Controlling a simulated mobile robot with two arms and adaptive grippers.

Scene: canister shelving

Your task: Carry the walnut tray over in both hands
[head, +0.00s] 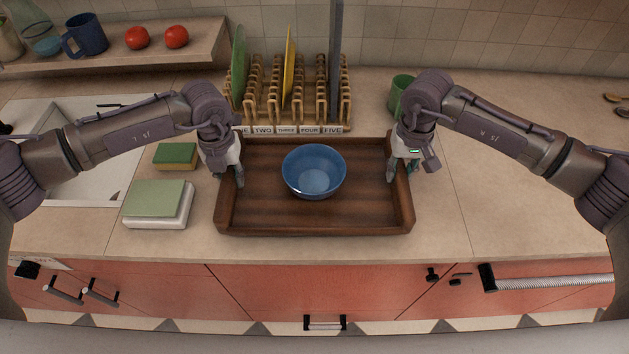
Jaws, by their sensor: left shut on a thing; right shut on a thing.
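The walnut tray (270,218) is a dark brown wooden tray with raised walls, near the front of the beige counter. A blue bowl (314,172) stands upright inside it, near the middle. My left gripper (232,180) is shut on the tray's left wall. My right gripper (398,172) is shut on the tray's right wall. The fingers hide parts of both side walls. I cannot tell whether the tray touches the counter or is slightly above it.
A wooden plate rack (290,95) with numbered labels stands behind the tray. A green cup (402,93) is behind my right gripper.

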